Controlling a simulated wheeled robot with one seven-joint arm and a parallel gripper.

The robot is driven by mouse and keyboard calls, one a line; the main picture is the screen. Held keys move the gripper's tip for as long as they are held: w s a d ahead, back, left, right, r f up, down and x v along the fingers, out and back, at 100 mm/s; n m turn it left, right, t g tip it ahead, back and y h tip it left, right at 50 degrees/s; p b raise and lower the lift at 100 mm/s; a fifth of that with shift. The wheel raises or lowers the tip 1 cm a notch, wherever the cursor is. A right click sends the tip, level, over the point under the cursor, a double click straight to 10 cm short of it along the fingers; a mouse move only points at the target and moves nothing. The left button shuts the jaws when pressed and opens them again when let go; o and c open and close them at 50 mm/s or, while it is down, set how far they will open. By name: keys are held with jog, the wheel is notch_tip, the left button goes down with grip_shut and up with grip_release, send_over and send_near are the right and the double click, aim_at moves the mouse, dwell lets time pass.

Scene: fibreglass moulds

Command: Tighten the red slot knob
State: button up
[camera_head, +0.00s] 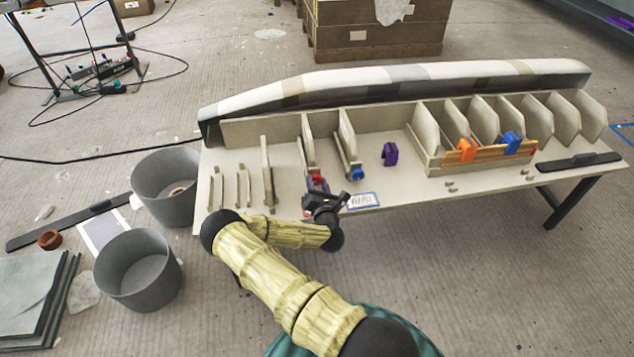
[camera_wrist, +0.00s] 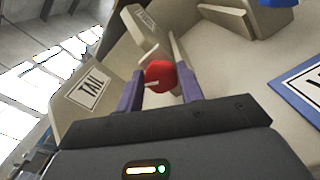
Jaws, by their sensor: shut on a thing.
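The red slot knob (camera_wrist: 158,77) is in the middle of the wrist view, between the two purple fingers of my gripper (camera_wrist: 160,88). The fingers are closed on its sides. A pale line shows on the knob's face. In the head view the red knob (camera_head: 316,177) shows at the front of a slot between upright panels, just behind my gripper (camera_head: 318,192). The gripper hides part of the knob and the slot's front. A blue knob (camera_head: 357,174) sits at the front of the slot to the right.
A purple clamp-like piece (camera_head: 390,154) stands on the table (camera_head: 410,190) right of the blue knob. A tray of panels (camera_head: 435,165) with orange and blue clamps is farther right. A blue-edged label (camera_head: 363,200) lies near my gripper. Grey buckets (camera_head: 140,275) stand left on the floor.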

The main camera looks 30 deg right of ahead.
jog(key=shift+r+m, duration=0.1)
jog(key=shift+m, duration=0.4)
jog(key=o, duration=1)
jog(key=shift+w, duration=0.1)
jog(key=p+v, duration=0.2)
jog(key=v, duration=1.5)
jog(key=shift+s, duration=0.25)
